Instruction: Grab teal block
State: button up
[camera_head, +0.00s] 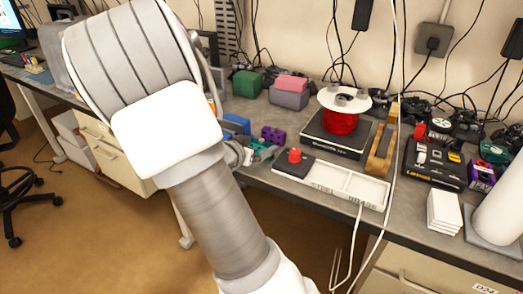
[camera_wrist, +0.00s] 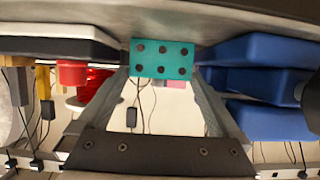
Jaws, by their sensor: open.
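The teal block (camera_wrist: 162,58), with rows of dark round holes on its face, sits on the grey table in the middle of the wrist view, which is upside down. My gripper (camera_wrist: 163,76) is open, with one finger on each side of the block's near edge. Whether either finger touches it is hard to tell. In the head view my arm hides most of my gripper, and the teal block (camera_head: 264,153) shows only in part beside it.
Blue blocks (camera_wrist: 265,85) stand close to the right in the wrist view. A purple block (camera_head: 272,134) lies just behind the teal one. A red button (camera_head: 295,155) on a dark base, a white tray (camera_head: 358,184) and a red spool (camera_head: 341,121) stand to the right.

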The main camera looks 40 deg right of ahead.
jog(key=c, duration=1.2)
jog(key=shift+c, duration=0.2)
